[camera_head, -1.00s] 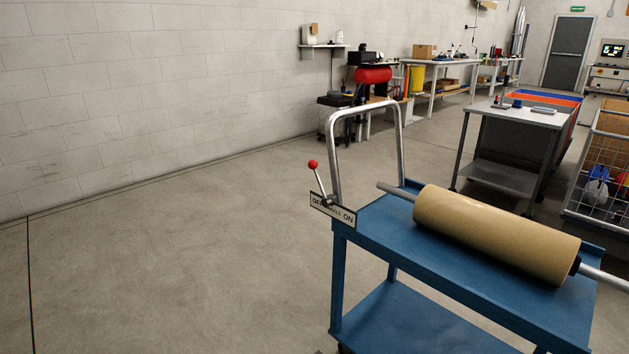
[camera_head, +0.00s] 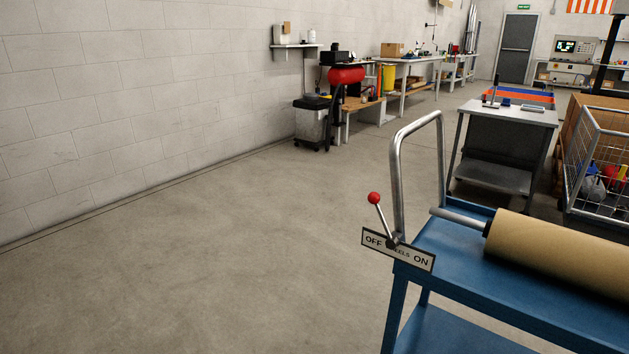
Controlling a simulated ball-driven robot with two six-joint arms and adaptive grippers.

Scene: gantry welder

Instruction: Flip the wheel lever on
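The wheel lever (camera_head: 383,220) is a thin metal rod with a red ball knob (camera_head: 374,198). It is tilted to the left, toward the OFF side of its label plate (camera_head: 397,250), which reads OFF on the left and ON on the right. The plate sits at the near left corner of a blue cart (camera_head: 470,262), below the cart's grey tube handle (camera_head: 398,185). The lever's base covers part of the middle word on the plate. Neither of my grippers is in view.
A brown roll (camera_head: 560,252) on a metal bar lies on the cart's top. A grey table (camera_head: 508,116) and a wire mesh cage (camera_head: 598,165) stand behind the cart. Workbenches line the far wall. The concrete floor (camera_head: 220,270) left of the cart is clear.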

